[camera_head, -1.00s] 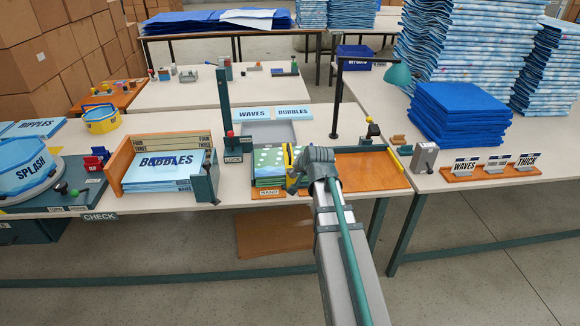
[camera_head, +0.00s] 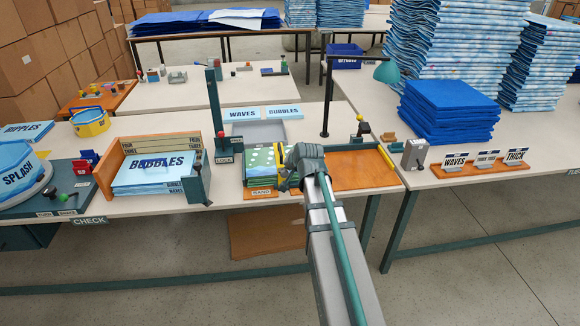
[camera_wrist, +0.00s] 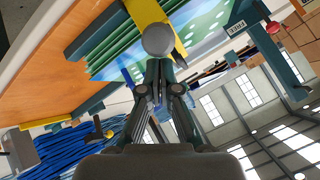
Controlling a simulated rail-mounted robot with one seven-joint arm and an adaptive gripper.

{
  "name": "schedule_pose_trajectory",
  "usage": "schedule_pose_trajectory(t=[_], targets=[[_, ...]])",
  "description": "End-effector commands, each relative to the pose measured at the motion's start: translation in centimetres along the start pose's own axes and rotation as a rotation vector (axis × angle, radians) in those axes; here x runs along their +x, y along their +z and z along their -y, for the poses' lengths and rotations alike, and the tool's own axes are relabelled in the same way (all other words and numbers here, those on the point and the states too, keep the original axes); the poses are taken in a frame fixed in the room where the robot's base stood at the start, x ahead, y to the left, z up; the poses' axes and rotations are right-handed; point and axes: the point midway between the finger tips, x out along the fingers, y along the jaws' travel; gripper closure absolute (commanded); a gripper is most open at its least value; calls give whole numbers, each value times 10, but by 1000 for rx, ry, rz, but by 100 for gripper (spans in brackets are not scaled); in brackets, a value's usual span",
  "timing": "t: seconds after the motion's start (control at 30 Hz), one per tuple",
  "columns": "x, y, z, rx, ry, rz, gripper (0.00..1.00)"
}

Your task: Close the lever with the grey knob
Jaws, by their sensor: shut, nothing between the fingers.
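A round grey knob (camera_wrist: 157,39) shows in the wrist view, right at the tips of my gripper (camera_wrist: 157,72). The gripper is shut with nothing between the fingers; whether the tips touch the knob I cannot tell. The knob is in front of a yellow bar (camera_wrist: 150,12) that crosses a stack of green-edged, white-dotted sheets (camera_wrist: 203,25). In the head view my wrist is over the right part of the dotted sheets (camera_head: 258,160) on the table. It hides the fingertips and the grey knob there. The lever's shaft is hidden too.
An orange board (camera_head: 358,170) with a yellow edge lies right of the sheets. A teal post (camera_head: 214,112) marked LOCK and a black lamp stand (camera_head: 326,95) rise behind.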

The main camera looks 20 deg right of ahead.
Motion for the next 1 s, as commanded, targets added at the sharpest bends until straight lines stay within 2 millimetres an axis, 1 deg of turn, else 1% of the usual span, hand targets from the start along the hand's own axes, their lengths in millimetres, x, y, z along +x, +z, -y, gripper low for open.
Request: schedule_pose_trajectory(t=[0.13,0.23,0.43,0.47,0.5,0.7,0.8,0.9,1.0], targets=[[-2,-2,1,0,0,0,100],[-6,-8,3,-1,-1,0,100],[-23,-33,10,-3,-3,0,100],[-27,-32,8,-2,-3,1,100],[-35,-21,3,-3,-3,1,100],[-74,-8,-6,-3,-4,0,100],[-90,-3,-9,-3,-4,0,100],[-101,0,-12,-3,-3,1,100],[-109,2,-13,-3,-3,1,100]])
